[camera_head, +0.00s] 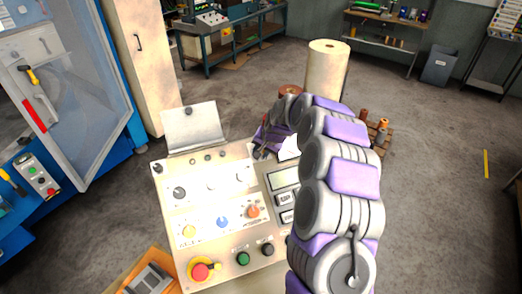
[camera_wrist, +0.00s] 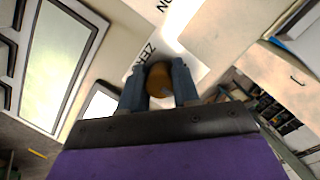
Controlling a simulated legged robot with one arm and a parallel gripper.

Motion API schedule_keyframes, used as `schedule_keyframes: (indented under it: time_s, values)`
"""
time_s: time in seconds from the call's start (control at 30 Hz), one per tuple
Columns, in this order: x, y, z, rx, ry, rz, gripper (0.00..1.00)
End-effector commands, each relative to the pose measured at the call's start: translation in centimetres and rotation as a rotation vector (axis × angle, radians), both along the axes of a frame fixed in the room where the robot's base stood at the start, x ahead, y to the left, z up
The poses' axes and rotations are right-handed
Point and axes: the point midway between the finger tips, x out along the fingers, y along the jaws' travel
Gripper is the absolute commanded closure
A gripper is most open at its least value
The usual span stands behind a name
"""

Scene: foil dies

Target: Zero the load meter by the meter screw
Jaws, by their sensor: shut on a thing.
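The meter screw (camera_wrist: 158,78), a round brass-coloured head, sits between my gripper's two blue-grey fingers (camera_wrist: 158,88) in the wrist view. The fingers are shut on its sides. A partly covered label (camera_wrist: 143,55) reading "ZE..." is just beyond it on the pale panel. In the head view my gripper (camera_head: 263,148) is at the upper right part of the control panel (camera_head: 165,185), and the screw is hidden there. A bright pane (camera_wrist: 101,102) shows left of the fingers; I cannot tell whether it is the load meter. No meter needle can be made out.
A pale roll (camera_head: 327,70) stands behind my arm.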

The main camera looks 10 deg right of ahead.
Motion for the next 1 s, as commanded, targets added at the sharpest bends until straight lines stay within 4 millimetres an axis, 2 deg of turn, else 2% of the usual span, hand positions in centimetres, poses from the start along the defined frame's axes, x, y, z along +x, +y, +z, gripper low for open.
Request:
schedule_keyframes:
  time_s: [0.57, 0.6, 0.83, 1.0]
  values:
    - [0.08, -0.03, 0.11, 0.019, -0.001, -0.03, 1.0]
    - [0.09, -0.03, 0.11, 0.019, -0.001, -0.03, 0.65]
    - [0.07, 0.0, 0.03, 0.019, 0.001, -0.028, 0.44]
    - [0.07, 0.0, 0.02, 0.019, 0.002, -0.028, 0.44]
